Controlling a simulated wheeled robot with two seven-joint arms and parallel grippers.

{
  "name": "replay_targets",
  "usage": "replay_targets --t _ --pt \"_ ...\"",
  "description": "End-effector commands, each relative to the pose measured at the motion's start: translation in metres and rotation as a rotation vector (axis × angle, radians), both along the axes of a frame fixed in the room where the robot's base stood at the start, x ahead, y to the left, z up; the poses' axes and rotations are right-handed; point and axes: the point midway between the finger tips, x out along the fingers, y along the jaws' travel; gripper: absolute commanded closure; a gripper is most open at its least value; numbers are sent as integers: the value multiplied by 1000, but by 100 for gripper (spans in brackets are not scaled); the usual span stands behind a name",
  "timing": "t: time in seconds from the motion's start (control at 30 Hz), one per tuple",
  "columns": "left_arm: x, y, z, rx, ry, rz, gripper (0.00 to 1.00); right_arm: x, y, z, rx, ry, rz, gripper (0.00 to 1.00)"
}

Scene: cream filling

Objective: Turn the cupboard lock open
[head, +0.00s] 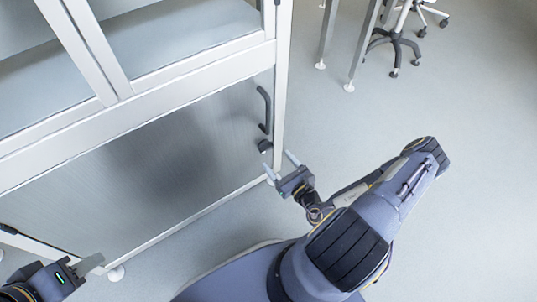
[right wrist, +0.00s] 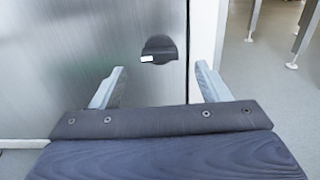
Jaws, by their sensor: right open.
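The cupboard (head: 150,155) stands at the left, with a shut grey metal lower door. Its dark lock knob (head: 264,146) sits near the door's right edge, below a dark curved handle (head: 264,108). In the right wrist view the lock (right wrist: 159,49) is a dark round knob with a small white mark, ahead of and between my fingers. My right gripper (head: 279,164) is open and empty, a little below and in front of the lock, apart from it. My left gripper (head: 88,264) is at the lower left corner, partly cut off; its opening cannot be made out.
Glass upper doors (head: 185,25) with pale frames are above the metal door. Table legs (head: 362,45) and a wheeled chair (head: 393,40) stand at the upper right. The grey floor (head: 440,220) to the right is clear.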

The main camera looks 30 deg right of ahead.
Motion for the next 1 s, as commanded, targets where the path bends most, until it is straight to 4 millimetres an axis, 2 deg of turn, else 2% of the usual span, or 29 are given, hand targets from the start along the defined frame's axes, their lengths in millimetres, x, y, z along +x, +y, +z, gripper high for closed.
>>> replay_targets --t 0.1,0.3,0.67,1.0 --pt "0 0 -9 0 0 0 64 21 2 -2 -2 -3 3 31" --pt "0 0 -16 0 0 0 64 45 4 -1 -3 -2 2 31" --pt "0 0 -17 0 0 0 64 52 5 0 -1 0 3 31" --pt "0 0 -17 0 0 0 64 52 4 0 -1 -1 3 74"
